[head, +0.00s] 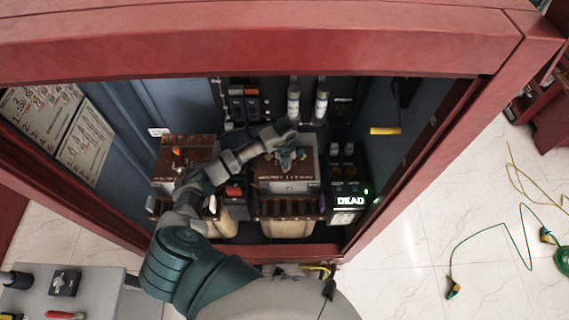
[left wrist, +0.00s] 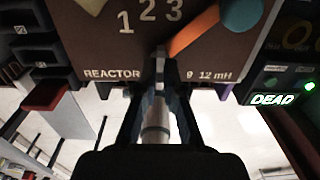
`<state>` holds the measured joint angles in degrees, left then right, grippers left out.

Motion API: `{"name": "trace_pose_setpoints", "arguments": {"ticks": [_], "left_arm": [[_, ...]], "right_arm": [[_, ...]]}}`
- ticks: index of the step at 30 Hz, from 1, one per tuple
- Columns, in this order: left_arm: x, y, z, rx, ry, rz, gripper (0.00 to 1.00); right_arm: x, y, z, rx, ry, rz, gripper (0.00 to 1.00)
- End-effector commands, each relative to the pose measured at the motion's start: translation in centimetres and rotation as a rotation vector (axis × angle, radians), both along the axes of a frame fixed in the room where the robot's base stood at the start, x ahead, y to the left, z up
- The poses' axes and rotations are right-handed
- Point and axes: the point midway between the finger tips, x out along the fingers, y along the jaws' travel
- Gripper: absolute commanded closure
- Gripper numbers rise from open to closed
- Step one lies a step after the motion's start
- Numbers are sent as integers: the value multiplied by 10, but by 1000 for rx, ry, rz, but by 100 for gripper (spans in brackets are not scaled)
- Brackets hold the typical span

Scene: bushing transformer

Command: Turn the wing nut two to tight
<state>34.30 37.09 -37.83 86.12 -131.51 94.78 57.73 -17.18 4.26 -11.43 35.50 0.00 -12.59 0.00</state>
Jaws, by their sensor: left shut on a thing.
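My left gripper (head: 285,160) is over the brown-topped reactor unit (head: 288,188) inside the red cabinet. In the left wrist view its fingertips (left wrist: 160,60) are closed together at the brown panel marked REACTOR (left wrist: 110,74), below the numbers 1, 2 and 3. They are shut on the wing nut, which is mostly hidden between them. An orange bar (left wrist: 195,30) runs from beside the fingertips to the upper right, with a teal round part (left wrist: 242,14) beyond it. My right gripper is not in view.
A similar brown unit (head: 195,150) stands to the left in the cabinet. A black box with a lit DEAD sign (head: 350,202) stands close on the right. Fuses and switches (head: 245,102) line the back. The red cabinet frame (head: 440,165) bounds the opening.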

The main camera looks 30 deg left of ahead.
Motion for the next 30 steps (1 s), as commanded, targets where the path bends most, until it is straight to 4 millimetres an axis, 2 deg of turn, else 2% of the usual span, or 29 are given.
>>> {"name": "trace_pose_setpoints", "arguments": {"ticks": [1,5,17,30], "left_arm": [[0,7,-1,20,3,11,100],[0,8,-2,23,3,12,100],[0,7,-2,18,0,-68,100],[1,7,-3,21,-3,-431,100]], "right_arm": [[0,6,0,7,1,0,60],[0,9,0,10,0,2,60],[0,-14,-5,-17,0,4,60],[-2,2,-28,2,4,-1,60]]}}
